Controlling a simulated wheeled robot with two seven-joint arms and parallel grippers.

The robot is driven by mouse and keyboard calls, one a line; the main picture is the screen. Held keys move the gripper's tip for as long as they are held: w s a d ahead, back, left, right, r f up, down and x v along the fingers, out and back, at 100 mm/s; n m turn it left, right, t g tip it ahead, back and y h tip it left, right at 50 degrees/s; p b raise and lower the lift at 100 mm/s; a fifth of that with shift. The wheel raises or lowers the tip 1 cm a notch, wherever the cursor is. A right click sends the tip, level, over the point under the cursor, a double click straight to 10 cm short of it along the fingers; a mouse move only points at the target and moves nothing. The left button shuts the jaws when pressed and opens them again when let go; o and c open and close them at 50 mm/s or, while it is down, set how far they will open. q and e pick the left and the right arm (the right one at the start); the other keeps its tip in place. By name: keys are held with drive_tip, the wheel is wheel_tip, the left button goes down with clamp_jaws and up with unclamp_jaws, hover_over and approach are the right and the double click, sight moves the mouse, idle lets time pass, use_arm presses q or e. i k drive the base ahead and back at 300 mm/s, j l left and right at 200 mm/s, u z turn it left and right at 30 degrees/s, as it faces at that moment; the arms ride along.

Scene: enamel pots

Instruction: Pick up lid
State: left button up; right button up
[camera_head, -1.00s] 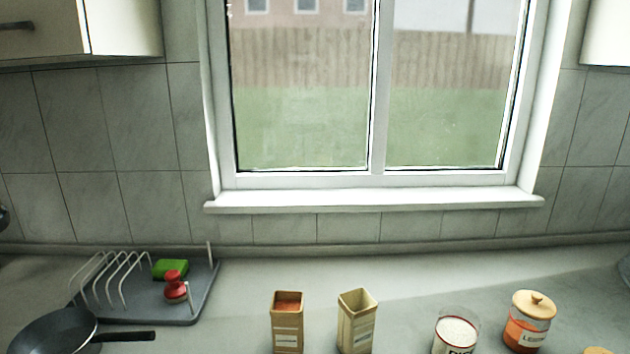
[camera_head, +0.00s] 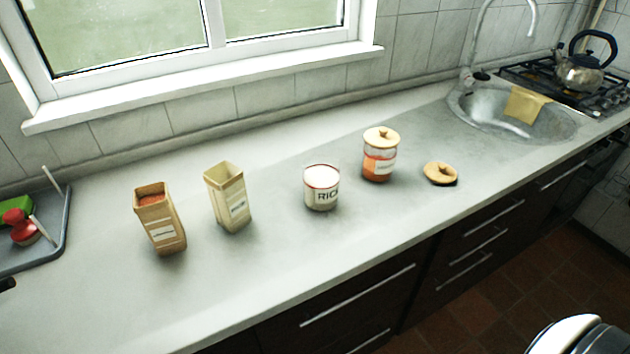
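A round wooden lid (camera_head: 440,173) with a small knob lies flat on the counter, right of the jars. A second wooden lid (camera_head: 381,138) sits on the glass jar of orange contents (camera_head: 378,164). The rice jar (camera_head: 321,187) stands open, left of that jar. Neither of my grippers shows. A white and dark rounded piece at the lower right corner may be part of my own body.
Two tall open boxes, one tan (camera_head: 159,218) and one cream (camera_head: 228,197), stand on the left. A grey drying tray (camera_head: 52,240) is at the far left. The sink (camera_head: 490,118), with a yellow cloth (camera_head: 525,104), and a kettle (camera_head: 580,75) are back right. The counter's front strip is clear.

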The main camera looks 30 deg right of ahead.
sight(438, 172)
drive_tip(key=z, duration=1.65)
